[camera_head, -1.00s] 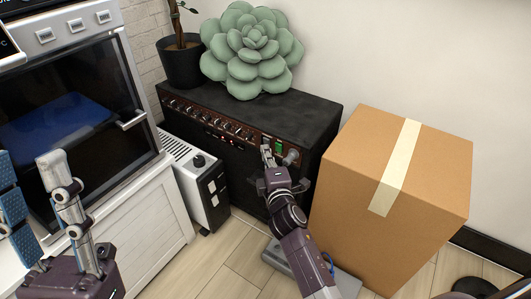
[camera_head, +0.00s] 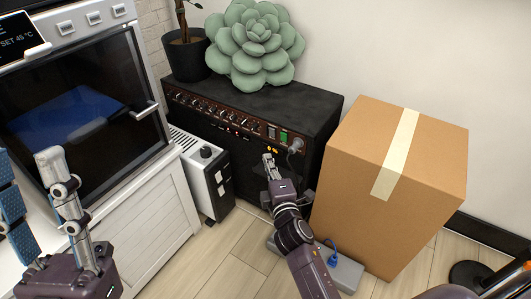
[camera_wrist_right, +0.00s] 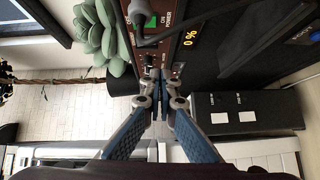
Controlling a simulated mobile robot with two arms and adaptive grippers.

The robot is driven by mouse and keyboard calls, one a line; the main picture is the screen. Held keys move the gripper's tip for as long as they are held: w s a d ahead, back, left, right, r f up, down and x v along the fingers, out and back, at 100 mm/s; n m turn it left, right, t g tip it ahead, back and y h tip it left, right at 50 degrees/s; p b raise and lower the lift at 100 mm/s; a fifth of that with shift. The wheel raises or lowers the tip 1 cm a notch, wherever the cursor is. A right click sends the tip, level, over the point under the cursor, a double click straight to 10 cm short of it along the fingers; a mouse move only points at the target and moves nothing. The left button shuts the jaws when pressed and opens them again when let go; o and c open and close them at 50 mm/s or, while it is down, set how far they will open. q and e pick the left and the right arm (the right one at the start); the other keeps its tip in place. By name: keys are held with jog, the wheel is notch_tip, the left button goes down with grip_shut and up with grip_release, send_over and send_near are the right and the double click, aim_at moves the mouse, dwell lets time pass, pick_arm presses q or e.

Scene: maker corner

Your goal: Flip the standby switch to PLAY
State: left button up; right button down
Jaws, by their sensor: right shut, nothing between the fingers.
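The black amplifier (camera_head: 312,113) stands against the wall, with a brown control panel along its front top edge. Near the panel's right end are a grey rocker switch (camera_head: 271,131) and a green-lit switch (camera_head: 284,138), labelled ON and POWER in the wrist view (camera_wrist_right: 152,20). The grey switch's position is too small to tell. A yellow "0 %" readout (camera_wrist_right: 189,40) glows beside the panel. My right gripper (camera_head: 268,158) is shut and empty, just below the switches and apart from them. My left gripper (camera_head: 30,160) is at the far left, fingers apart and empty.
A cardboard box (camera_head: 420,180) stands close on the right. A white heater-like unit (camera_head: 200,180) and an oven-like appliance (camera_head: 80,110) are on the left. A succulent (camera_head: 254,45) and a potted plant (camera_head: 186,55) sit on the amplifier. A plug with cable (camera_head: 296,146) is beside the switches.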

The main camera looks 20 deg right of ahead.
jog(key=shift+s+a+f, duration=0.15)
jog(key=shift+s, duration=1.15)
jog(key=shift+s+a+f, duration=0.1)
jog(key=shift+s+a, duration=0.05)
jog(key=shift+s, duration=1.15)
